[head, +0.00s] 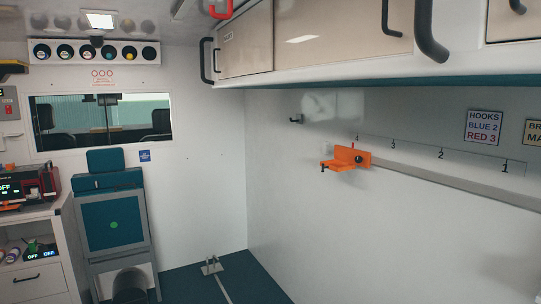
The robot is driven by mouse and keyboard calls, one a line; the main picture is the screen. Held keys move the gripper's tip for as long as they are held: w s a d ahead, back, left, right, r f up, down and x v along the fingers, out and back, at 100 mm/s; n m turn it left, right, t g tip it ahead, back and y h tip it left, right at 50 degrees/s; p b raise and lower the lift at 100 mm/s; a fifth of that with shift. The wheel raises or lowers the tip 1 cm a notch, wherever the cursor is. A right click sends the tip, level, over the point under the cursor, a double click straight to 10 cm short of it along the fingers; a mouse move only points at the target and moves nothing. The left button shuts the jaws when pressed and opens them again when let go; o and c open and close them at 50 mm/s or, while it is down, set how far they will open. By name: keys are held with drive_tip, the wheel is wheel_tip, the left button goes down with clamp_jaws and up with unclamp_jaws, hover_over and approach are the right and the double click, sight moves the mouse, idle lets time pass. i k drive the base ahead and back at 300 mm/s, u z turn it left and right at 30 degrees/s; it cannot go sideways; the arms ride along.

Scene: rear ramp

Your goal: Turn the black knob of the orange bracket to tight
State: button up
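I cannot tell from this view how the knob is turned. A short dark piece hangs at the left end of the bracket's arm. My gripper is not in view, and nothing is seen touching the bracket.
The rail (450,179) runs along the wall with numbered hooks above it. A sign (483,127) reads "HOOKS BLUE 2 RED 3". Overhead cabinets (320,35) jut out above. A teal folding seat (112,215) and a counter (35,215) stand left. Some floor is clear.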

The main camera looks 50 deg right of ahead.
sight(357, 159)
drive_tip(key=i, duration=1.25)
drive_tip(key=z, duration=2.8)
drive_tip(key=i, duration=1.55)
drive_tip(key=u, duration=0.7)
